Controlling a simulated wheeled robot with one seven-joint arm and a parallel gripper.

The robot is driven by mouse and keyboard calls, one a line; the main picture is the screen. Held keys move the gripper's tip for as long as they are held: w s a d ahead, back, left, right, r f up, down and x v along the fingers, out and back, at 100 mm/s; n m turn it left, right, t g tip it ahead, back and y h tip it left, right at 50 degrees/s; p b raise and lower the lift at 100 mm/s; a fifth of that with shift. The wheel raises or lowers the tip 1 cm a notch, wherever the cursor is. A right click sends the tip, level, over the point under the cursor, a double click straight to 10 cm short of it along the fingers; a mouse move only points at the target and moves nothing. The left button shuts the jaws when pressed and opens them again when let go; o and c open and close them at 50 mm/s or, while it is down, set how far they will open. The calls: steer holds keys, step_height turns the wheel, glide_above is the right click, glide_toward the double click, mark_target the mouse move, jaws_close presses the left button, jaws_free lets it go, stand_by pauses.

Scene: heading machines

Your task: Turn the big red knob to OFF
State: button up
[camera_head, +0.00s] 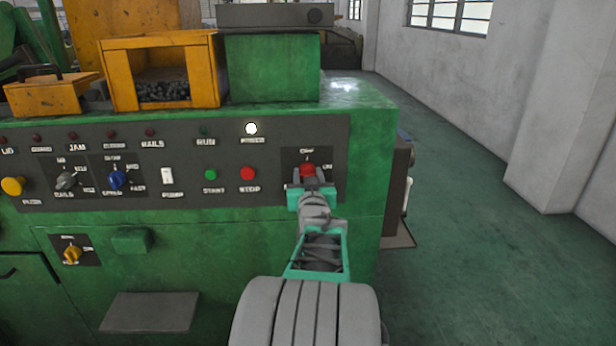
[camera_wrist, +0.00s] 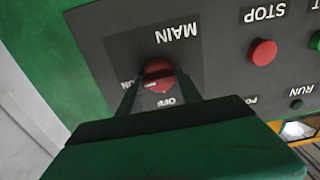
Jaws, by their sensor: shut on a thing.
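The big red knob (camera_head: 308,170) sits on a dark plate at the right end of the machine's control panel. In the wrist view the red knob (camera_wrist: 158,75) is on the plate marked MAIN, with OFF and a partly hidden ON lettered around it. A pale pointer mark on the knob lies toward the ON side. My gripper (camera_head: 308,186) is at the knob, and in the wrist view its two dark fingers (camera_wrist: 158,88) are shut on either side of it. The fingers and gripper body hide part of the plate.
A red STOP button (camera_head: 248,173) and a green START button (camera_head: 210,174) are left of the knob. A white lamp (camera_head: 251,128) is lit above them. Several other knobs and a yellow button (camera_head: 12,186) are farther left. Open floor lies right of the machine.

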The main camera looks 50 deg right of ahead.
steer(key=shift+f+b, duration=0.2)
steer(key=shift+b, duration=0.25)
steer(key=shift+w+a+f+n+b, duration=0.1)
steer(key=shift+n+b, duration=4.35)
steer(key=shift+b, duration=0.7)
steer(key=shift+w+a+n+b, duration=0.1)
steer(key=shift+n+b, duration=4.35)
steer(key=shift+b, duration=0.65)
steer(key=o, duration=1.4)
steer(key=shift+c, duration=0.2)
